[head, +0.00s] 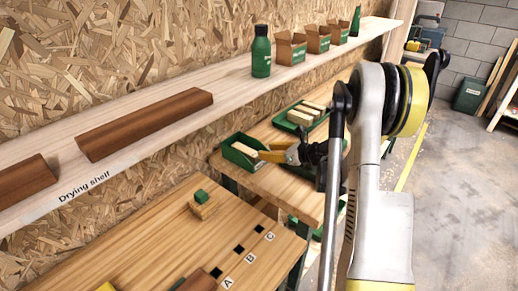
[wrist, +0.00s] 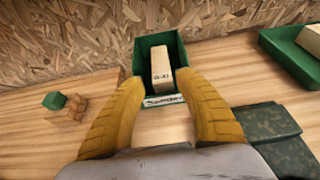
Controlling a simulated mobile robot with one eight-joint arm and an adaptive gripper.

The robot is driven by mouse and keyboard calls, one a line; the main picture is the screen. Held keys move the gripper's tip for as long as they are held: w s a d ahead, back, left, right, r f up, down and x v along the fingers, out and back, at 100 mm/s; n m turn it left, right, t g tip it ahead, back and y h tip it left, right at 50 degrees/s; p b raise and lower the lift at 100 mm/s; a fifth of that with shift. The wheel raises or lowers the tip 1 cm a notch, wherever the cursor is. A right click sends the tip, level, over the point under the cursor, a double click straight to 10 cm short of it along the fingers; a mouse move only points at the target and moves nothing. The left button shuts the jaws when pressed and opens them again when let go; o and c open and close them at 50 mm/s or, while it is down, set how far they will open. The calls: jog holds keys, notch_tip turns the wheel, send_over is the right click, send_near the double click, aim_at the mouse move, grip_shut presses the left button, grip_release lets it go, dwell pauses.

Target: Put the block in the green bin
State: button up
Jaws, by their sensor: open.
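A small green bin (head: 229,150) stands on the wooden bench; it also shows in the wrist view (wrist: 141,57). A pale wooden block (wrist: 161,67) with dark marking lies inside it, its near end toward the bin's labelled front. My gripper (head: 268,154) is open, with its yellow fingers at the bin's near side. In the wrist view, the fingertips (wrist: 160,82) spread to either side of the bin's front, and the block is not clasped. Whether the fingers touch the bin, I cannot tell. The block is partly hard to make out in the head view.
A second green tray (head: 289,117) with several pale blocks stands beyond the bin. A green cube (head: 201,196) sits on wooden pieces (head: 203,210) on the nearer table. The drying shelf (head: 225,95) runs along the wall above, carrying brown bars (head: 145,124) and a green bottle (head: 261,55).

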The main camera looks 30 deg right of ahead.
jog(key=s+a+r+n+g, duration=0.1)
jog(key=s+a+r+n, duration=0.25)
jog(key=a+n, duration=0.2)
jog(key=s+a+r+n+g+h, duration=0.1)
jog(key=s+a+r+n+g, duration=0.15)
jog(key=a+r+n, duration=0.35)
jog(key=s+a+r+n+g, duration=0.1)
jog(key=s+a+r+n, duration=0.1)
jog(key=s+a+n, duration=0.35)
jog(key=s+a+n+h, duration=0.1)
jog(key=s+a+n, duration=0.3)
jog(key=s+n, duration=0.3)
jog(key=s+a+n+g+h, duration=0.1)
jog(key=s+a+n, duration=0.3)
jog(key=s+n, duration=0.4)
jog(key=shift+s+r+h, duration=0.2)
jog(key=shift+s+h, duration=0.6)
jog(key=shift+s, duration=0.5)
